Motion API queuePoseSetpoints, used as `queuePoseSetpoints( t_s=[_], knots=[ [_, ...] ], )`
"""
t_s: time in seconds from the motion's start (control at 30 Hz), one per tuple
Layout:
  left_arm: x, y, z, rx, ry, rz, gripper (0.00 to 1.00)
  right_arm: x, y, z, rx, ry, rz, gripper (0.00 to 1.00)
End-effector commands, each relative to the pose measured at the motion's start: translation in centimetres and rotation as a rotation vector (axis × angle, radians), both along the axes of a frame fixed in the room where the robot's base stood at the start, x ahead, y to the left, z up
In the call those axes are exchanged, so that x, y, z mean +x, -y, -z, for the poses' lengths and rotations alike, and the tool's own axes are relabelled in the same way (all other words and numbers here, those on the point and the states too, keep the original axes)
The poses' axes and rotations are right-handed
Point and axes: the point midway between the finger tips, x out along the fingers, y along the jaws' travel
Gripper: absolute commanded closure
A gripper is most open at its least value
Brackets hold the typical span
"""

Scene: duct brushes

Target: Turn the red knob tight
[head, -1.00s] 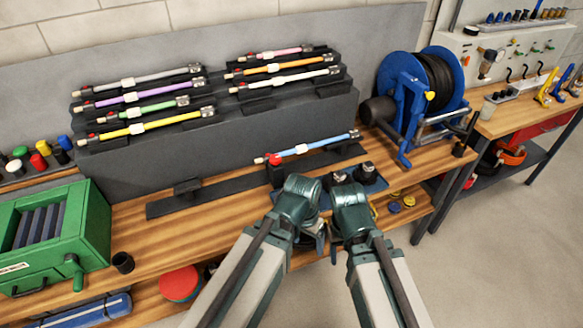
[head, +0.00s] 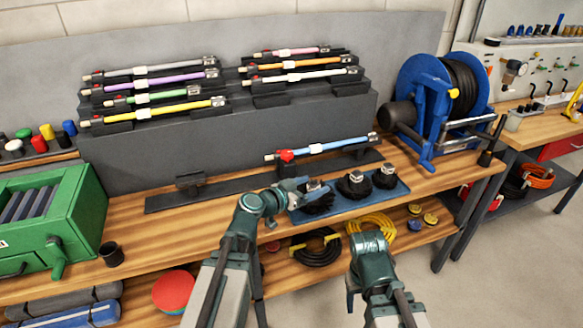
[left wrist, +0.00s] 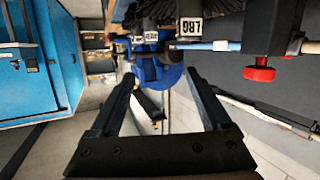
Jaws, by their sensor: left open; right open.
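The red knob (head: 287,155) sits at the left end of the light blue rod (head: 325,147), which rests in a black holder on the bench. In the left wrist view the knob (left wrist: 259,72) shows at the upper right, outside the jaws. My left gripper (head: 300,188) is just below and in front of the knob, near the brushes, apart from the knob. Its two fingers (left wrist: 159,76) are spread with nothing between them. My right gripper (head: 351,292) hangs low at the front of the bench, away from the knob, its fingers mostly hidden.
Black round brushes (head: 354,184) stand on a blue tray (head: 385,200) beside my left gripper. A blue hose reel (head: 425,95) stands to the right. Several coloured rods lie on the stepped rack (head: 230,135) behind. A green box (head: 70,215) is at left. Bench between is clear.

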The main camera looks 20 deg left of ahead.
Motion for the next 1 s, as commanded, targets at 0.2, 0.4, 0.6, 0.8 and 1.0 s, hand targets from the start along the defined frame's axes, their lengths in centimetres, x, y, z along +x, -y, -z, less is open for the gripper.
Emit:
queuePoseSetpoints(
  t_s=[0.2, 0.4, 0.6, 0.8, 1.0],
  knots=[
    [2.4, -9.9, 0.5, -0.025, 0.210, -0.267, 0.19, 0.0, 0.0, 4.9, 0.000, 0.000, 0.000, 0.41],
    [2.6, -12.7, 0.1, -0.023, 0.252, -0.346, 0.19, 0.0, 0.0, 5.4, 0.000, 0.000, 0.000, 0.41],
    [3.4, -12.6, -0.1, -0.023, 0.253, -0.345, 0.19, 0.0, 0.0, 5.2, 0.000, 0.000, 0.000, 0.41],
    [6.9, -11.9, -0.1, -0.024, 0.252, -0.342, 0.19, 0.0, 0.0, 5.2, 0.000, 0.000, 0.000, 0.41],
    [11.0, -11.1, 0.0, -0.024, 0.252, -0.341, 0.19, 0.0, 0.0, 5.2, 0.000, 0.000, 0.000, 0.41]
  ],
)
